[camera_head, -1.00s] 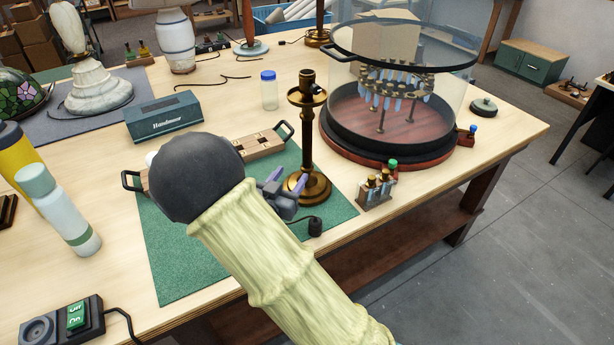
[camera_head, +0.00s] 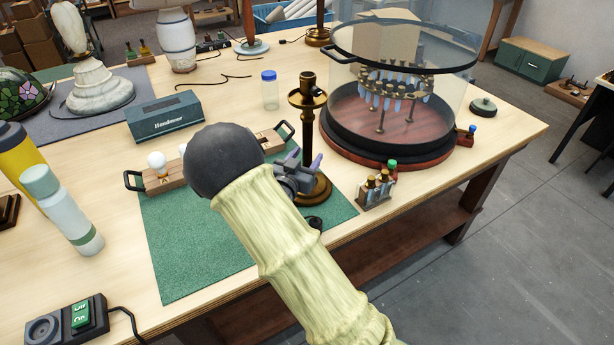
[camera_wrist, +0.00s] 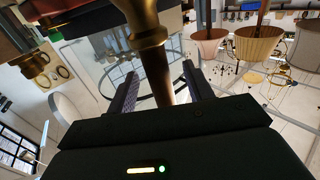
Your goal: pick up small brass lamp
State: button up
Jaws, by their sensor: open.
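The small brass lamp (camera_head: 308,130) stands upright on the right part of the green mat (camera_head: 195,262), with a round base, a thin stem and a dished collar near the top. My gripper (camera_head: 314,166) is low beside the stem, its purple-grey fingers on either side of it or just in front. In the wrist view the brass stem (camera_wrist: 150,50) rises between the two spread fingers (camera_wrist: 158,92), with a gap visible on each side. The gripper is open. My arm hides part of the mat and of the wooden tray behind it.
A glass-walled display case (camera_head: 395,110) stands close to the right of the lamp. A small rack of vials (camera_head: 376,190) sits near the table's front edge. A wooden tray (camera_head: 165,182) with bulbs and a teal box (camera_head: 164,116) lie behind my arm.

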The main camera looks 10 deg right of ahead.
aim_at(310, 151)
jog(key=x, duration=0.3)
jog(key=shift+w, duration=0.1)
dwell(0.3)
grip_shut()
dwell(1.1)
jog(key=shift+r, duration=0.15)
